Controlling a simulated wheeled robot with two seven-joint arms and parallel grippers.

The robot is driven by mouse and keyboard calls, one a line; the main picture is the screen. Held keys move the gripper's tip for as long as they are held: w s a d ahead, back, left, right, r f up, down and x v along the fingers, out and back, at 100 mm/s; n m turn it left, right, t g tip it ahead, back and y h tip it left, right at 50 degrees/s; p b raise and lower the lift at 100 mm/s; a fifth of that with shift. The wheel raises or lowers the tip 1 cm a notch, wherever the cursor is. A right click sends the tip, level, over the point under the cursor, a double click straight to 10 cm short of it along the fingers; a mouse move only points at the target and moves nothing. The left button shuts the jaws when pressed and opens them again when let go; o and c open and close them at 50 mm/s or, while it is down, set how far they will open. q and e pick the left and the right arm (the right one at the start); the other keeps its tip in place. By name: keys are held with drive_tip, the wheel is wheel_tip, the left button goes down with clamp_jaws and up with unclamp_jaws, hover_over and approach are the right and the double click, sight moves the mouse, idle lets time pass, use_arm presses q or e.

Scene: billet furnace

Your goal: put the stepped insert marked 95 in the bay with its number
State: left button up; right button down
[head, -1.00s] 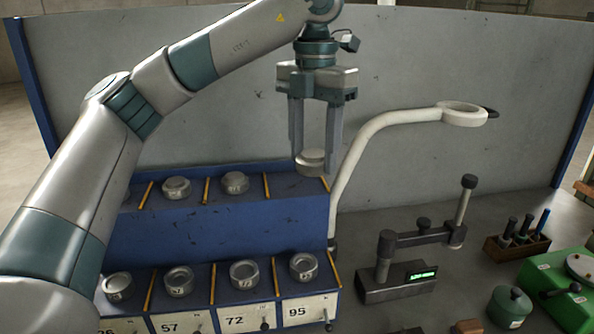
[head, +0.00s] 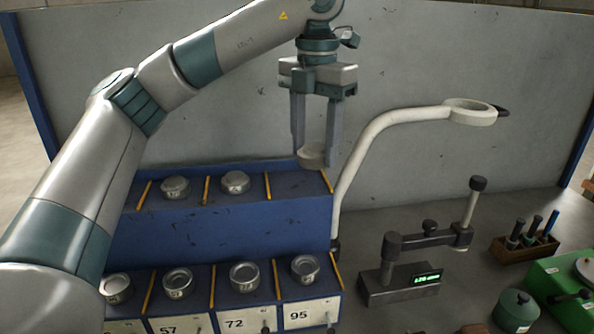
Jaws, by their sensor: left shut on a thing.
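My left gripper (head: 315,155) points down and is shut on a round metal insert (head: 311,156), above the right end of the blue rack's upper shelf. No mark can be read on the held insert. The bay labelled 95 (head: 299,315) is at the right end of the rack's lower row, and a round metal insert (head: 305,268) sits in it. More inserts sit in lower bays, including the one labelled 72 (head: 234,323). Two inserts (head: 175,188) (head: 235,182) stand on the upper shelf. My right gripper is not in view.
A white curved arm with a ring (head: 470,111) rises right of the rack. A gauge with a green display (head: 400,284) stands on the grey table. A tool block (head: 525,248) and green equipment (head: 565,285) are at the right. A grey panel stands behind.

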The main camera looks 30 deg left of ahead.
use_arm(q)
drive_tip(key=p, duration=0.3)
hover_over(297, 182)
drive_tip(key=f, duration=0.5)
drive_tip(key=shift+s+d+f, duration=0.15)
drive_tip(key=shift+s+d, duration=0.15)
drive_tip(key=shift+w+a+f, duration=0.25)
drive_tip(key=shift+a+f, duration=0.1)
drive_tip(key=shift+f+p, duration=1)
drive_tip(key=shift+f, duration=1)
drive_tip(key=shift+f, duration=0.15)
